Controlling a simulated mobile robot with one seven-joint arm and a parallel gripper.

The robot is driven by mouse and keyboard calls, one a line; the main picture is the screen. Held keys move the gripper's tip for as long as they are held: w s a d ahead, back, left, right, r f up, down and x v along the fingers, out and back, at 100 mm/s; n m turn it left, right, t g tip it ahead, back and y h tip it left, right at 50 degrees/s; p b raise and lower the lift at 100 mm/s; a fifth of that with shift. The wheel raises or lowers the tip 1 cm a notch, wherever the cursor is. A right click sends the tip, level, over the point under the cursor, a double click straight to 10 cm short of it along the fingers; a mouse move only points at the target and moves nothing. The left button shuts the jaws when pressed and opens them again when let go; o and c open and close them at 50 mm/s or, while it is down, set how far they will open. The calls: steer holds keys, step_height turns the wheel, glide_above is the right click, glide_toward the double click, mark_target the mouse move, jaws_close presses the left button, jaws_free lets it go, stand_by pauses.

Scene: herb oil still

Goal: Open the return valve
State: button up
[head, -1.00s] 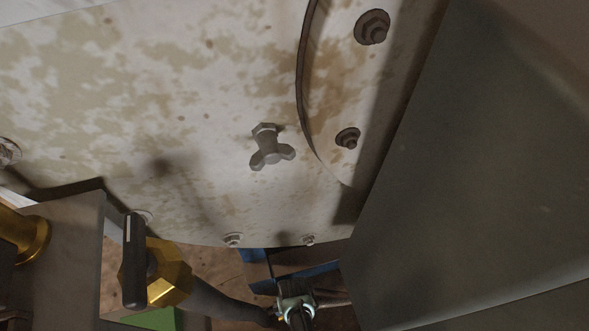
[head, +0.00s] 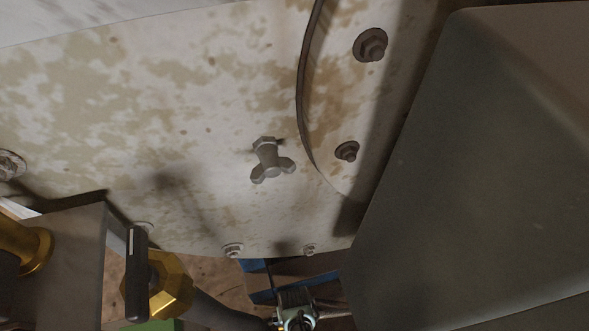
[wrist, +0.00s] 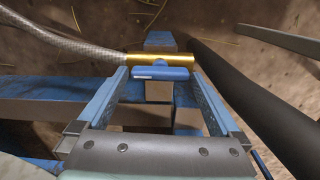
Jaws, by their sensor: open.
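In the wrist view, a small valve with a blue bar handle (wrist: 161,74) sits on a short brass pipe (wrist: 160,59). The handle lies crosswise in the picture. My gripper (wrist: 159,70) is open, with one finger on each side of the blue handle. Gaps show between the fingers and the handle, so it is not gripped. In the head view, a valve with a black lever (head: 136,273) and a brass octagonal body (head: 170,284) stands at lower left. No label shows which is the return valve.
A braided hose (wrist: 62,41) runs to the brass pipe's left end. Blue beams (wrist: 40,88) lie below, and a thick black pipe (wrist: 243,100) runs down the right. In the head view, a stained pale vessel wall (head: 120,90) carries a grey three-lobed knob (head: 270,165).

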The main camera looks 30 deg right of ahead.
step_height(320, 180, up, 12)
steer(key=p, duration=0.7)
steer(key=shift+r, duration=0.15)
